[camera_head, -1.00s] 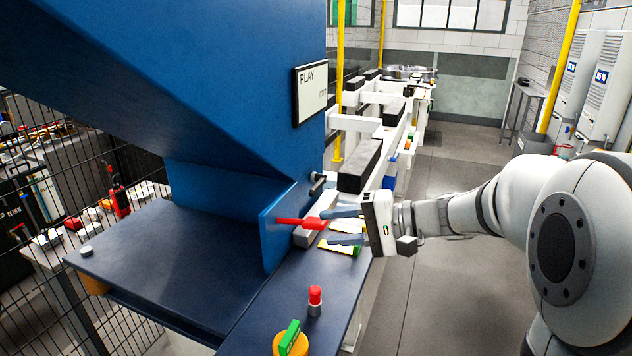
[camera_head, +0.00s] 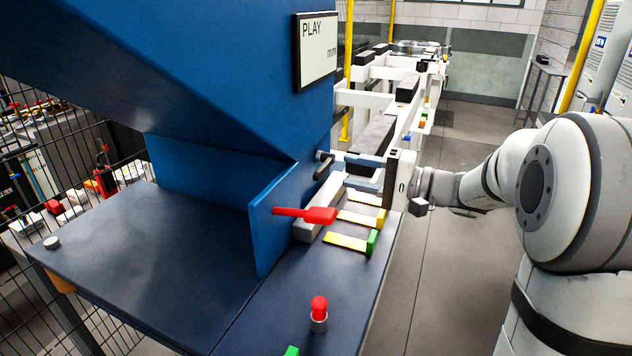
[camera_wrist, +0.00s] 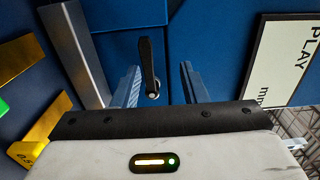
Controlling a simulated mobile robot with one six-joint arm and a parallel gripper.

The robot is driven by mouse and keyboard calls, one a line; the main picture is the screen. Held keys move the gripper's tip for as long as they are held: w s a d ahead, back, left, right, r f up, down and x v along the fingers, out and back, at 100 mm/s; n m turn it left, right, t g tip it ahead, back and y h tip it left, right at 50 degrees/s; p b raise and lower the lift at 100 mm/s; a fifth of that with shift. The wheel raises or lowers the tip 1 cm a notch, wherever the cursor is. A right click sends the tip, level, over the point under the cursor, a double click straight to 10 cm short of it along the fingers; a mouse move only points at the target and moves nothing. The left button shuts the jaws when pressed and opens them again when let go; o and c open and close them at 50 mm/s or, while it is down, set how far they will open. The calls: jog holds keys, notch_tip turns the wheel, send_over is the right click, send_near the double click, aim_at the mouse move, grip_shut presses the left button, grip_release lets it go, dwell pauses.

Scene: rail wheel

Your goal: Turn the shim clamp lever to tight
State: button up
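A black lever (camera_head: 323,164) is on the blue machine wall, just above a blue plate; in the wrist view it (camera_wrist: 148,62) stands upright from a round pivot. My gripper (camera_head: 354,170) is open, its fingers pointing at the wall from the right. In the wrist view the black lever shows between the two fingertips (camera_wrist: 161,67), nearer the left one. I cannot tell whether they touch it. No label shows which lever is the shim clamp's.
A grey bar (camera_head: 318,210) lies beside the red lever. Yellow shims with coloured ends (camera_head: 347,242) lie on the dark blue table (camera_head: 310,290). A red-topped button (camera_head: 319,308) stands near its front. A PLAY display (camera_head: 316,50) hangs above.

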aim_at(323, 172)
jog(key=w+a, duration=0.1)
jog(key=a, duration=0.1)
jog(key=w+a+f, duration=0.1)
jog(key=a, duration=0.1)
jog(key=w+a+p, duration=0.1)
jog(key=a, duration=0.1)
jog(key=shift+a+f, duration=0.1)
jog(key=shift+f, duration=0.3)
jog(key=shift+w+a+f, duration=0.1)
jog(key=shift+w+a, duration=0.2)
jog(key=shift+a, duration=0.3)
jog(key=shift+c, duration=0.6)
grip_shut()
